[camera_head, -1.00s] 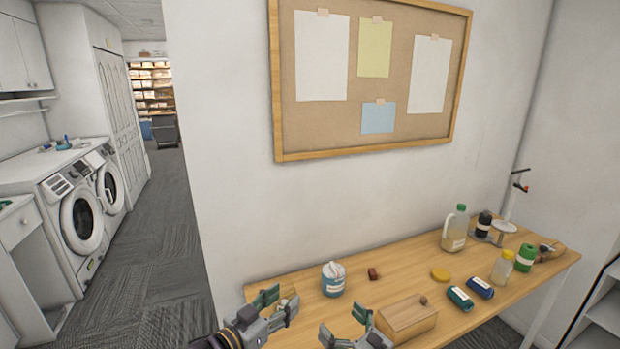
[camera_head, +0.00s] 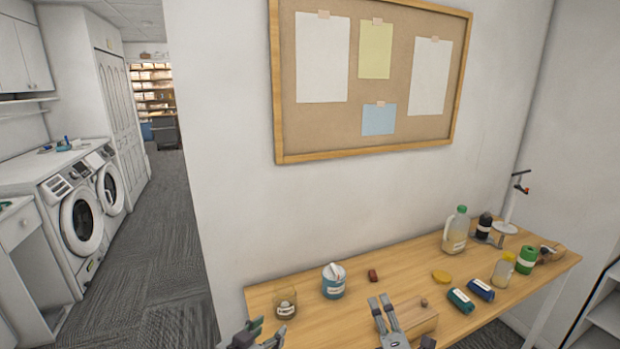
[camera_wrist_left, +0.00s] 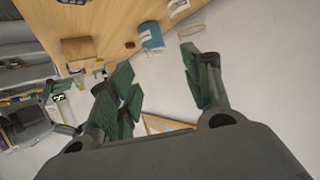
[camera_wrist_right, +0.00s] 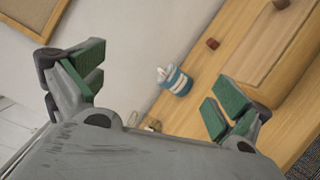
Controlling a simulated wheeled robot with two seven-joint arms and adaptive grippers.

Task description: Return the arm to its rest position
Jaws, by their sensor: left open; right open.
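My left gripper (camera_head: 267,329) is low at the bottom edge of the head view, in front of the table's left end. Its green-padded fingers stand apart and empty in the left wrist view (camera_wrist_left: 155,75). My right gripper (camera_head: 380,300) shows in front of the wooden box (camera_head: 418,318), partly covering it. Its fingers are apart with nothing between them in the right wrist view (camera_wrist_right: 155,80). I cannot tell whether it touches the box. Most of both arms is out of the head view.
The wooden table (camera_head: 330,312) carries a glass jar (camera_head: 285,303), a blue-labelled tub (camera_head: 333,281), a small red-brown block (camera_head: 373,275), a yellow disc (camera_head: 441,276), two cans, and a jug (camera_head: 455,230). A wall with a corkboard (camera_head: 375,85) stands behind. Carpet floor (camera_head: 165,270) is clear on the left.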

